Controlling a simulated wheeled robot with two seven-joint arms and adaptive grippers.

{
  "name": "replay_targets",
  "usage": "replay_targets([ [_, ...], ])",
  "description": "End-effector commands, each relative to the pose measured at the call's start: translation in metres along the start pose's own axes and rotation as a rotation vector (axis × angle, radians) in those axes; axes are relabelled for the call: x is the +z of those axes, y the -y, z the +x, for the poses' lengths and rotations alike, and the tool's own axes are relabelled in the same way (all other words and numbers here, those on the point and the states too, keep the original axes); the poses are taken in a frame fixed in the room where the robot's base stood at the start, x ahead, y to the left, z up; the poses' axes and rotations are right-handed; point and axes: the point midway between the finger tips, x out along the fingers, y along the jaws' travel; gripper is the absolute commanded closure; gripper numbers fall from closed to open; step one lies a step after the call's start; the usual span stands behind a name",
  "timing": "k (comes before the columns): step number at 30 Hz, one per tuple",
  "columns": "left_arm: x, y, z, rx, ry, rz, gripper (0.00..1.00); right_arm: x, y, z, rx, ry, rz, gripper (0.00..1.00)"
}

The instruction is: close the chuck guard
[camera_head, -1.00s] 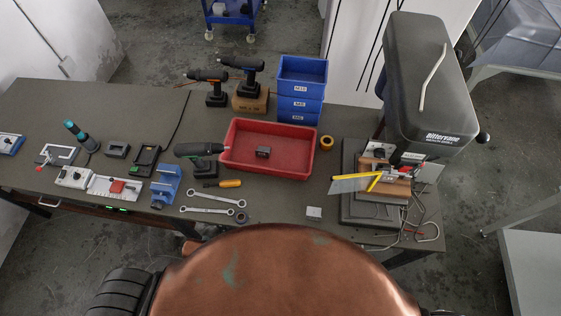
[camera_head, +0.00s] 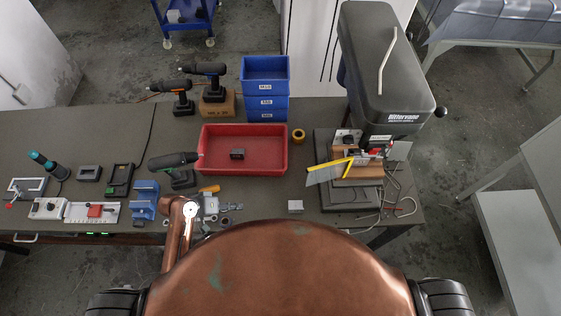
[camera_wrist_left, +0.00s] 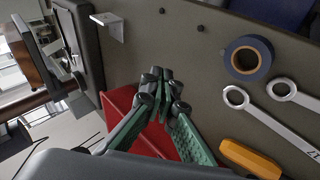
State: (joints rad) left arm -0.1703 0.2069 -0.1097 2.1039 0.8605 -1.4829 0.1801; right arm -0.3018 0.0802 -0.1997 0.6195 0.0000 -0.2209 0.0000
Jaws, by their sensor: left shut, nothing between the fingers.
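The chuck guard (camera_head: 328,172) is a clear, greyish panel with a yellow edge on the drill press (camera_head: 384,75). It juts out to the left below the press head, beside a wooden block, and looks swung out from the chuck. My left gripper (camera_head: 239,206) is low over the front of the bench, well left of the guard and apart from it. In the left wrist view its fingertips (camera_wrist_left: 158,78) are together and empty. The press base (camera_wrist_left: 84,45) shows at that view's left; I cannot make out the guard there. My right gripper is not in view.
A small metal bracket (camera_head: 295,206) sits on the bench in front. Wrenches (camera_wrist_left: 290,120) and an orange-handled screwdriver (camera_wrist_left: 250,158) lie by the gripper. Cables trail right of the press.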

Motion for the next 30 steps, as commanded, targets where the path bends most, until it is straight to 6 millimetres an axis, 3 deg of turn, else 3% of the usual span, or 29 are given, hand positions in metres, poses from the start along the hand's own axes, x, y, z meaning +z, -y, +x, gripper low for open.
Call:
replay_targets([
  [5,-0.062,-0.08,0.014,0.328,0.056,-0.07,1.0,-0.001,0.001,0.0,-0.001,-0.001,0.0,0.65],
  [9,-0.106,-0.146,-0.002,0.578,0.12,-0.143,1.0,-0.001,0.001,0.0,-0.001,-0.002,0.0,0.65],
  [12,-0.13,-0.18,-0.019,0.707,0.162,-0.185,1.0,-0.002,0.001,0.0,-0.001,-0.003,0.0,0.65],
  [15,-0.146,-0.202,-0.034,0.793,0.19,-0.213,1.0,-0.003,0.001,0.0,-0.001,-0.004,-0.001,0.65],
  [20,-0.155,-0.219,-0.042,0.848,0.211,-0.233,1.0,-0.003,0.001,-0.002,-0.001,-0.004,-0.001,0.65],
  [30,-0.149,-0.264,-0.008,0.853,0.213,-0.232,1.0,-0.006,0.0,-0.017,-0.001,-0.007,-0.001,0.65],
])
